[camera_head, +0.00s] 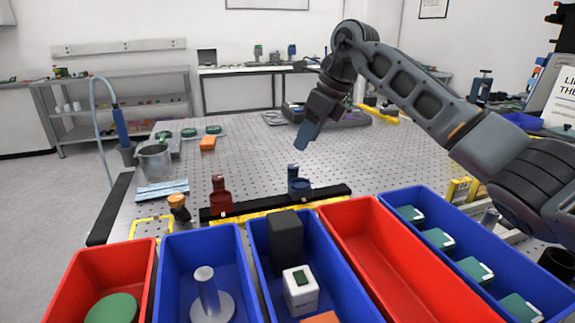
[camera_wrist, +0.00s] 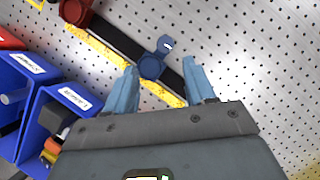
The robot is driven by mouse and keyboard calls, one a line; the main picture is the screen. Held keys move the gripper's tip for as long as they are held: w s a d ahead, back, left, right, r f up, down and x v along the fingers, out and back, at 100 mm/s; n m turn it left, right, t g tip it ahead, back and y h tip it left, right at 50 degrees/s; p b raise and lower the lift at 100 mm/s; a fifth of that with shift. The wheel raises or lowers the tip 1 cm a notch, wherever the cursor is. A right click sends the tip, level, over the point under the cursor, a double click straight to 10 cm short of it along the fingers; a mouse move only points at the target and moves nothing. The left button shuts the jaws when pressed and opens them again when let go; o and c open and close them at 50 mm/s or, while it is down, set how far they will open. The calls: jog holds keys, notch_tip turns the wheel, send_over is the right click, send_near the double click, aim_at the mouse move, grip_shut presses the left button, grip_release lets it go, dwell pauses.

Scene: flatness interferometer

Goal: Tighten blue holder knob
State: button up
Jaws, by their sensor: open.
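The blue holder (camera_head: 301,186) stands on the black rail at the front of the perforated table. Its upright blue knob (camera_head: 293,171) shows at its back left. In the wrist view the blue holder (camera_wrist: 151,66) and its knob (camera_wrist: 165,46) lie just beyond the gap between the fingers. My gripper (camera_head: 304,141) is above and behind the holder in the head view, apart from it. In the wrist view its two pale blue fingers (camera_wrist: 163,76) are spread wide with nothing between them.
A similar red holder (camera_head: 221,197) stands left on the black rail (camera_head: 328,194). Red and blue bins (camera_head: 366,263) line the front. A metal pot (camera_head: 155,161) and orange block (camera_head: 208,143) are at the left. The table's middle is mostly clear.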

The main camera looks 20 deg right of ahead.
aim_at(294, 167)
jog(key=x, duration=0.8)
jog(key=shift+w+d+p, duration=0.25)
jog(key=shift+p, duration=0.05)
grip_shut()
